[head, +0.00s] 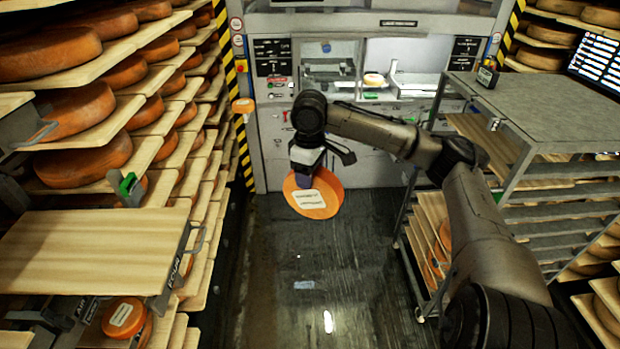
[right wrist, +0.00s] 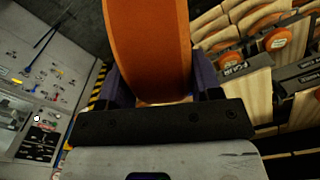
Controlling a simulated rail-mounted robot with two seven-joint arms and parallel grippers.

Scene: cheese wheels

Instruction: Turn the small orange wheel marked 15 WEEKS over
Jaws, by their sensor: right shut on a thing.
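An orange wheel (head: 328,187) with a white label hangs over the floor in the middle of the head view, tilted, its labelled face towards the camera. The label print is too blurred to read. My right gripper (head: 304,178) is shut on this wheel at its upper edge. In the right wrist view the wheel (right wrist: 148,45) stands between the two fingers, its rim towards the camera. A small orange wheel (head: 122,317) with a white label lies at the lower left; its label is also unreadable. My left gripper is not in view.
Racks of large cheese wheels (head: 70,110) line the left. A bare wooden board (head: 90,245) juts out at the left front. A metal rack (head: 560,110) stands at the right. A grey machine (head: 390,160) closes the back. The dark floor (head: 320,270) between is clear.

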